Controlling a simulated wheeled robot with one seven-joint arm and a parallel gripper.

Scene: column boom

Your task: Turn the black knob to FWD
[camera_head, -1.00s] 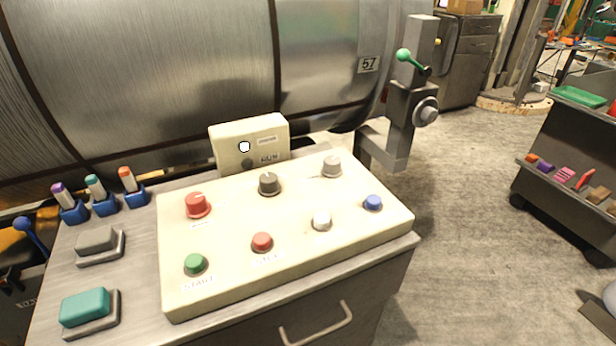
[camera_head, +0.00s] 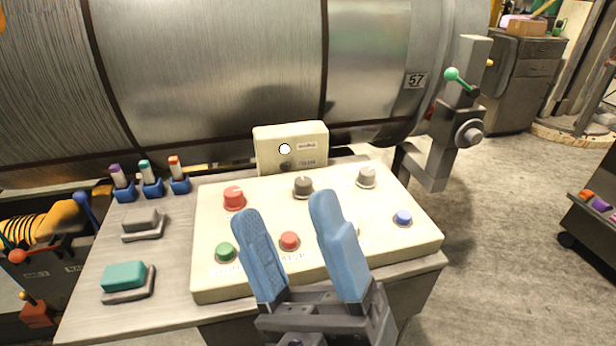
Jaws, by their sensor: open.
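The black knob (camera_head: 303,187) stands on the top row of the cream control panel (camera_head: 215,283), between a red knob (camera_head: 234,197) and a grey knob (camera_head: 366,177). It looks dark grey, with a pale mark on its top; I cannot read where it points or any FWD label. My gripper (camera_head: 285,212), with two blue fingers, is open and empty in front of the black knob, over the lower part of the panel. The fingers appear apart from the knob. They partly hide the white button and labels.
Below the knobs are a green button (camera_head: 225,252), a red button (camera_head: 289,241) and a blue button (camera_head: 403,218). A small cream box (camera_head: 291,148) stands behind the panel, before a large metal drum (camera_head: 210,70). A green-tipped lever (camera_head: 452,75) stands right.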

